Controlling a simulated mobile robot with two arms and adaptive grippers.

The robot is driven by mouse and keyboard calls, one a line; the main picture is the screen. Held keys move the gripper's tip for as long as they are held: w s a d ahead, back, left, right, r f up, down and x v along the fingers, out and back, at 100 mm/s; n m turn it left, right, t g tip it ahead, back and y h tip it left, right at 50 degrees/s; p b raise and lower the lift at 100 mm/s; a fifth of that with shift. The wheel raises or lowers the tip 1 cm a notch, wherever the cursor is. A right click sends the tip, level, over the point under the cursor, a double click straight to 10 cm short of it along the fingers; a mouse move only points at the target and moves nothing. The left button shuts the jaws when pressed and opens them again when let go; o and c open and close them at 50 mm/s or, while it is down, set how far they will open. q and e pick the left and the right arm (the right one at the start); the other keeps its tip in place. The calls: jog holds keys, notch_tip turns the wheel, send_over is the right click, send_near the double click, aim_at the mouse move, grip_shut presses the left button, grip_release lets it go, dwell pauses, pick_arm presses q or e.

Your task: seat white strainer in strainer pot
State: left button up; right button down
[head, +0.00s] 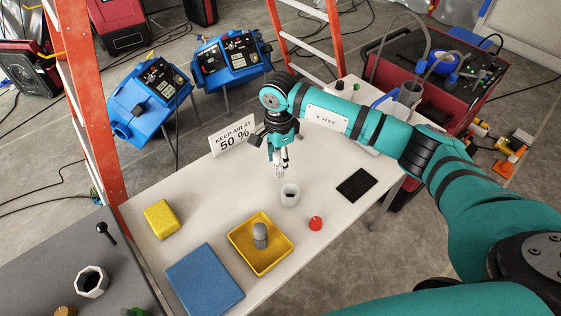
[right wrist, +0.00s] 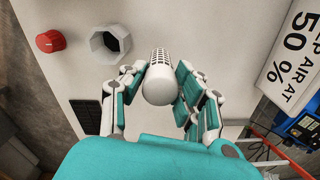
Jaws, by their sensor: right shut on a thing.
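My right gripper (head: 278,158) is shut on the white strainer (right wrist: 159,84), a slim white piece with a slotted, perforated end and a rounded near end. In the head view the strainer (head: 280,173) hangs down from the fingers above the white table. A white strainer pot (head: 290,195), with a faceted rim and dark opening, stands just in front of it. In the right wrist view the pot (right wrist: 109,43) is left of and beyond the strainer, apart from it, its mouth empty-looking. My left gripper is not in view.
A red-topped piece (head: 315,223) and black mat (head: 355,185) lie right of the pot. A yellow tray (head: 235,238) holds a grey cylinder (head: 260,235). A blue mat (head: 204,280), yellow block (head: 160,218) and sign (head: 232,136) also occupy the table (head: 185,195).

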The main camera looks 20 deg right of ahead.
notch_tip(320, 180, down, 2)
jog(key=shift+f, duration=0.25)
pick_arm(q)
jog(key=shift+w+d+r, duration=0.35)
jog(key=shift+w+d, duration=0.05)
pick_arm(e)
jog(key=shift+f, duration=0.15)
jog(key=shift+f, duration=0.15)
jog(key=c, duration=1)
grip_release()
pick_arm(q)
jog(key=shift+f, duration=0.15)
pick_arm(e)
jog(key=shift+o, duration=0.2)
